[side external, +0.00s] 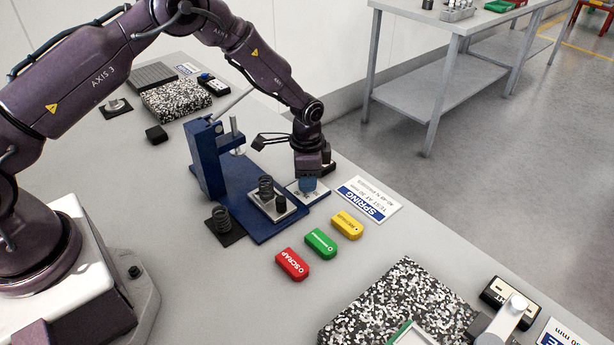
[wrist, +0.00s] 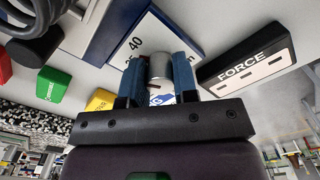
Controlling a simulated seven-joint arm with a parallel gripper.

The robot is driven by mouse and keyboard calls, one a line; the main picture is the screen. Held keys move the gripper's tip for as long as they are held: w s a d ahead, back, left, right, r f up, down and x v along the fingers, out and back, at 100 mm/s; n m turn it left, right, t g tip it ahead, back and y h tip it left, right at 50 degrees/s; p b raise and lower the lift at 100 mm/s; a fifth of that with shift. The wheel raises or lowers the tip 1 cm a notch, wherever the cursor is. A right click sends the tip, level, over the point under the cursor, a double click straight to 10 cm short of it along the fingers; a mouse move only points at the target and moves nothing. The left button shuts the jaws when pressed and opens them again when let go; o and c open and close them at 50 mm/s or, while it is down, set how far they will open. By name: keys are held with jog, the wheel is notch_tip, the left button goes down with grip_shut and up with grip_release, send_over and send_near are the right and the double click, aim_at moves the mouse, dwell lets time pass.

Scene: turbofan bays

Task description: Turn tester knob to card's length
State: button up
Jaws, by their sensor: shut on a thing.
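The tester (side external: 205,165) is a blue press with a lever, standing on the grey table. Its white dial plate (side external: 316,197) lies at the right end of the base, and "40" shows on it in the wrist view (wrist: 128,58). My gripper (side external: 307,186) points down over this plate. Its blue fingers are shut on the grey cylindrical knob (wrist: 160,66), one on each side. A dark mark shows low on the knob. The fingers hide the knob in the side view. The card (side external: 369,199) reads "SPRING" and "TEST AT", its length too small to read surely.
Red (side external: 292,264), green (side external: 321,243) and yellow (side external: 347,224) tags lie in front. A black FORCE display (wrist: 246,62) sits close beside the dial. Speckled slabs lie at both ends.

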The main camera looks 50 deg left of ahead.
jog(key=n, duration=0.6)
jog(key=shift+n, duration=0.3)
jog(key=n, duration=0.6)
jog(key=shift+d+n, duration=0.1)
jog(key=shift+n, duration=0.2)
jog(key=o, duration=0.9)
jog(key=shift+r, duration=0.15)
notch_tip(320, 180, up, 13)
jog(key=shift+f, duration=0.15)
